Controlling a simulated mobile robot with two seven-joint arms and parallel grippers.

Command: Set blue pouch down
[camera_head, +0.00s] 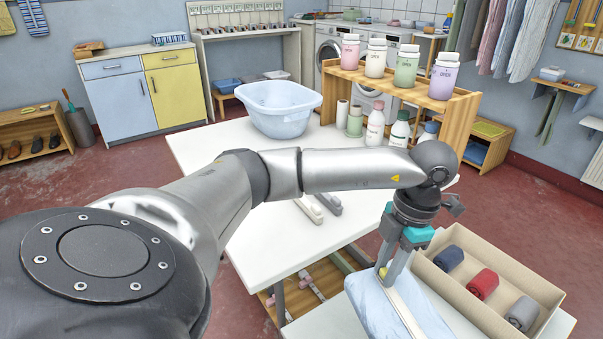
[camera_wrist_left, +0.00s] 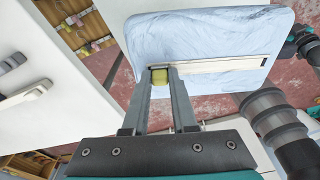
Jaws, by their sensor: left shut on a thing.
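The light blue pouch (camera_head: 378,308) hangs from my left gripper (camera_head: 383,272) at the lower right of the head view, beside an open box. It is flat, with rounded corners and a pale strip across it. In the left wrist view the pouch (camera_wrist_left: 215,28) spreads beyond the fingertips. My left gripper (camera_wrist_left: 160,76) is shut on a small yellow-green tab at the strip's end. I cannot tell whether the pouch's lower edge touches the white surface under it.
The cardboard-coloured box (camera_head: 540,284) holds blue, red and grey rolls, right of the pouch. A white table (camera_head: 270,245) carries a blue basin (camera_head: 280,110) and several bottles beside a wooden rack (camera_head: 465,110). Its front part is mostly clear.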

